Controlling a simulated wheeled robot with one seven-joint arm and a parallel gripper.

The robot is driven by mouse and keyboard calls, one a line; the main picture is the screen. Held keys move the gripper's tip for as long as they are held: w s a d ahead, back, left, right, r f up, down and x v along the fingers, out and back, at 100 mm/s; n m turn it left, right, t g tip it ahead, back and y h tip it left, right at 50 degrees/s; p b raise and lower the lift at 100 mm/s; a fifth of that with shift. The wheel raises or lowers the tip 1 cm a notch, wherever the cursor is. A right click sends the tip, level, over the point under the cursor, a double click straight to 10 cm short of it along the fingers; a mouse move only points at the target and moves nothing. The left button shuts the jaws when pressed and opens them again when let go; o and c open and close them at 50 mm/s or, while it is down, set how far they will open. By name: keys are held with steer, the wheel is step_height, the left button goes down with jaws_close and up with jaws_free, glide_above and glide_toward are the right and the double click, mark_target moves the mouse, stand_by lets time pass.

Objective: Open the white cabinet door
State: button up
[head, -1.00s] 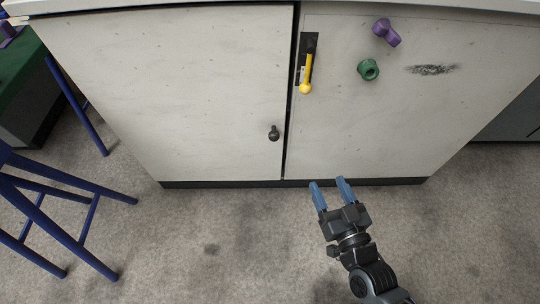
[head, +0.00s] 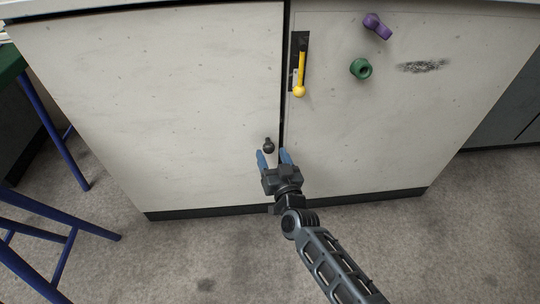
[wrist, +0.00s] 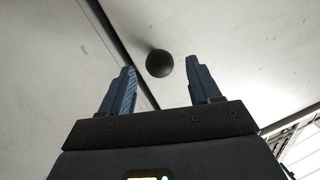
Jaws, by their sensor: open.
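The white cabinet's left door (head: 150,100) looks shut, with a dark seam between it and the right panel (head: 400,120). A small black knob (head: 269,146) sits low on the left door near that seam. My gripper (head: 274,158) is open, its blue fingers pointing at the door just below the knob. In the wrist view the round knob (wrist: 159,63) shows ahead, between the lines of the two spread fingertips (wrist: 161,82). Nothing is between the fingers, and I cannot tell whether they touch the door.
The right panel carries a yellow-handled lever (head: 301,75) on a black plate, a green knob (head: 361,68), a purple knob (head: 377,26) and a dark scuff. A blue-legged stool (head: 50,235) stands on the left. The carpet (head: 190,260) in front is clear.

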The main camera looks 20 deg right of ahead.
steer(key=shift+w+d+b, duration=0.15)
steer(key=shift+w+b, duration=0.15)
steer(key=shift+w, duration=0.85)
jaws_close()
